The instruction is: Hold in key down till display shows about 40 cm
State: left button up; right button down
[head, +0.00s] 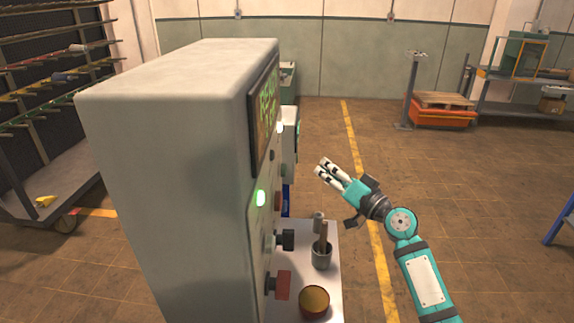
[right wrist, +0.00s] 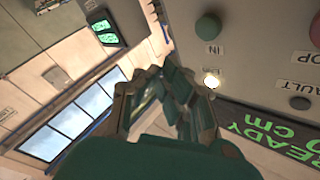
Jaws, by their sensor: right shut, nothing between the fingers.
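The grey cabinet (head: 180,150) stands at the left of the head view, its control face seen nearly edge-on. Its display (head: 264,112) has green text; in the right wrist view the display (right wrist: 268,135) appears to read READY and 0 cm, upside down. There, a round green key (right wrist: 208,27) sits beside the label IN. My right gripper (head: 322,168) points up and left toward the cabinet, apart from it to the right. It is shut and empty; its fingers (right wrist: 168,80) also show in the wrist view, not visibly touching the key. My left gripper is out of view.
A red key (right wrist: 315,32) labelled STOP and a FAULT lamp (right wrist: 300,102) share the panel with a lit lamp (right wrist: 210,80). Open floor lies right.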

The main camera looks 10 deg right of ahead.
aim_at(284, 170)
jog(key=a, duration=0.1)
jog(key=w+a, duration=0.1)
jog(key=a, duration=0.1)
jog(key=a+p, duration=0.1)
jog(key=a, duration=0.1)
jog(key=shift+w+a, duration=0.1)
jog(key=shift+w, duration=0.15)
jog(key=shift+a, duration=0.1)
dwell(1.1)
jog(key=shift+w+a, duration=0.1)
jog(key=shift+a, duration=0.25)
